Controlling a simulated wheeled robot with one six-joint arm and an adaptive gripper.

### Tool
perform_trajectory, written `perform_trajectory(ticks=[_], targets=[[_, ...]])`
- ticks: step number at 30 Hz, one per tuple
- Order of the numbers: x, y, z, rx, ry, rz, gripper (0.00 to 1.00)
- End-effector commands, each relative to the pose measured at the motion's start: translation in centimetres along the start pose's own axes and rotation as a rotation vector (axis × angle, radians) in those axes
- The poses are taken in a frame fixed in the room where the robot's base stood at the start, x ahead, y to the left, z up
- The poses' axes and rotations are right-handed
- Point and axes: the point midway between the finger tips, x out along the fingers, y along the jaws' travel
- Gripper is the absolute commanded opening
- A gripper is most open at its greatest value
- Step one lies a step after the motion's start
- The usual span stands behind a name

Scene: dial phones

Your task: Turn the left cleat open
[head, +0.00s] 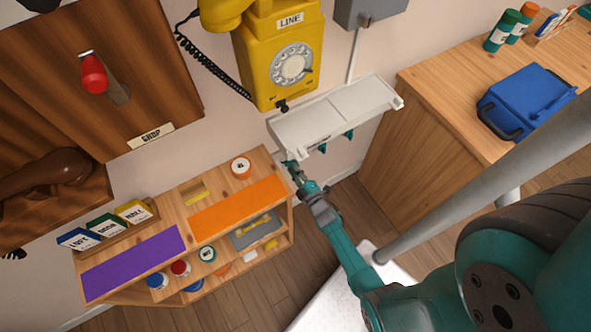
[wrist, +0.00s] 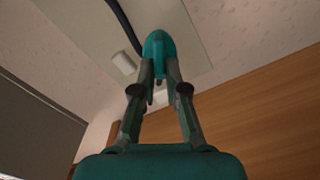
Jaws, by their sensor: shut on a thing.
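A pale folding shelf panel (head: 330,112) is on the wall below the yellow phone. Small teal cleats (head: 349,134) show along its lower edge. In the wrist view, my gripper (wrist: 160,80) is shut on a teal cleat (wrist: 157,50) with a rounded end, at the panel's underside. In the head view, my gripper (head: 290,164) is at the panel's lower left corner. The left cleat is mostly hidden there by the fingers, and I cannot tell its turn angle.
A yellow dial phone (head: 282,50) hangs above the panel. A wooden shelf unit (head: 168,218) with cards, spools and jars stands at the lower left. A wooden counter (head: 440,90) with a blue box (head: 525,100) is at the right. Floor shows between them.

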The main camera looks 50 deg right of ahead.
Motion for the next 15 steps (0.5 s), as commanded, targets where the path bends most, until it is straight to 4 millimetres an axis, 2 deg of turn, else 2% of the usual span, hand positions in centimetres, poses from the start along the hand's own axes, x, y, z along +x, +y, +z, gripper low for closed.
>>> perform_trajectory(ticks=[15], targets=[[0.07,-0.91,0.18,-0.489,0.002,-0.001,0.0]])
